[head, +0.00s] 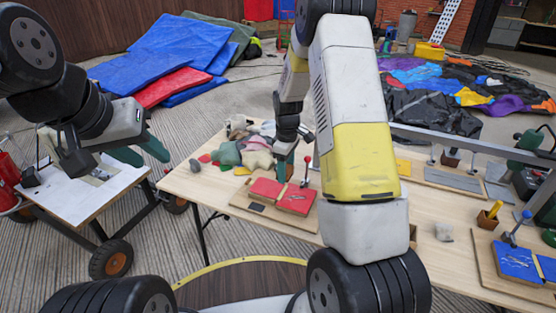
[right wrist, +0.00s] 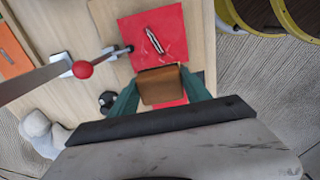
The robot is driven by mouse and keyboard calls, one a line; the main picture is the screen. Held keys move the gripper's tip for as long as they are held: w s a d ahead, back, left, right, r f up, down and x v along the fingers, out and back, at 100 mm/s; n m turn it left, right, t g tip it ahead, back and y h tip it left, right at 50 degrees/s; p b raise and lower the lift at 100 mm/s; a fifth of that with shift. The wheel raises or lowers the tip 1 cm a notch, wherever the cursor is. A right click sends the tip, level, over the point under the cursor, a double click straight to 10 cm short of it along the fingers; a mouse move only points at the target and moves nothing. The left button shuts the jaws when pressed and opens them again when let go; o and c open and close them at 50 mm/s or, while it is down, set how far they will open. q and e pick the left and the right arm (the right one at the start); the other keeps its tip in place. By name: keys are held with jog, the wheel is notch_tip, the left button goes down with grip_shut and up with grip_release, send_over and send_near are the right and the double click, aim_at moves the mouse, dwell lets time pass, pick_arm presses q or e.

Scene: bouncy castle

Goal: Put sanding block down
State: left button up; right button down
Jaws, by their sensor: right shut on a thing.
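The sanding block (right wrist: 160,86), brown and box-shaped, sits between the green fingers of my right gripper (right wrist: 164,100) in the right wrist view. The gripper is shut on it, above the lower end of a red patch (right wrist: 170,28). I cannot tell whether the block touches the surface beneath. In the head view my right gripper (head: 284,168) points down beside the red patches on a wooden board (head: 243,200); the block is hard to make out there. My left gripper (head: 140,152) is open and empty, above the gap between the white-topped cart and the table.
A red-knobbed clamp (right wrist: 82,69) stands close beside the right gripper. A dark slim tool (right wrist: 153,40) lies on the red patch. Crumpled cloth scraps (head: 250,153) lie behind the board. A blue patch board (head: 515,263) is at the table's right. Bare tabletop (head: 205,183) shows left of the board.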

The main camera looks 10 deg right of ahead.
jog(key=shift+s, duration=0.1)
dwell(0.3)
jog(key=s+a+r+m, duration=0.1)
jog(key=s+m, duration=0.6)
jog(key=m, duration=0.4)
jog(key=shift+s+r, duration=0.15)
jog(key=shift+s, duration=0.2)
